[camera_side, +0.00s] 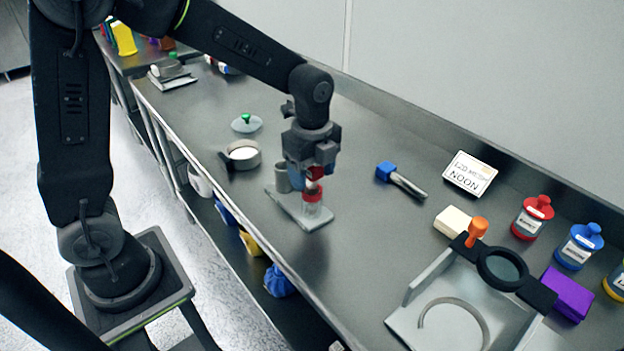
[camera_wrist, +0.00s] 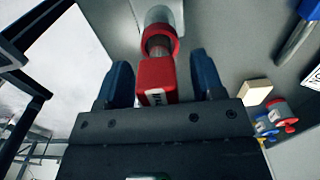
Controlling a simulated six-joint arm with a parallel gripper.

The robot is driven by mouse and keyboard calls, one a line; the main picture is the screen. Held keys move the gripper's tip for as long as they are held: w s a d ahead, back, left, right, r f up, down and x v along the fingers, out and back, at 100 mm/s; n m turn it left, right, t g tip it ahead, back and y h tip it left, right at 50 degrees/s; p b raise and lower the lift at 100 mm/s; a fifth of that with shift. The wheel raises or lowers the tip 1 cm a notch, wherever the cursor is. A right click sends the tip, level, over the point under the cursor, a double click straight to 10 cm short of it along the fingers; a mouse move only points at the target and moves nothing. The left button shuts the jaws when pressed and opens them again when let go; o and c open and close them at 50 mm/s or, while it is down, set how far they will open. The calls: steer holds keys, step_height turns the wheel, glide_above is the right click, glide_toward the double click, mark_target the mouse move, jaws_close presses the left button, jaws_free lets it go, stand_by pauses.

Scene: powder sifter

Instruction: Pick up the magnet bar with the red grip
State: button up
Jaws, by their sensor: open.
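The magnet bar's red grip (camera_wrist: 157,82) sits between the two blue fingers of my gripper (camera_wrist: 161,77) in the wrist view, with a visible gap on each side. Its dark metal shaft enters the red collar (camera_wrist: 158,32) of a clear holder. In the side view my gripper (camera_side: 308,170) is open, low over the holder, and hides most of the red grip (camera_side: 316,173). The red-collared clear holder (camera_side: 313,209) stands on a grey plate (camera_side: 288,206) beside a grey cup (camera_side: 283,179).
A blue-handled tool (camera_side: 386,171) lies to the right. Further right are a sign card (camera_side: 470,173), a cream block (camera_side: 452,221), red (camera_side: 530,218) and blue (camera_side: 578,246) jars, and a frame (camera_side: 415,322) with a round lens. A white-filled pan (camera_side: 243,154) lies left.

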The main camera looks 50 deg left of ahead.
steer(key=shift+c, duration=0.4)
steer(key=c, duration=1.1)
jaws_close()
steer(key=shift+r, duration=0.1)
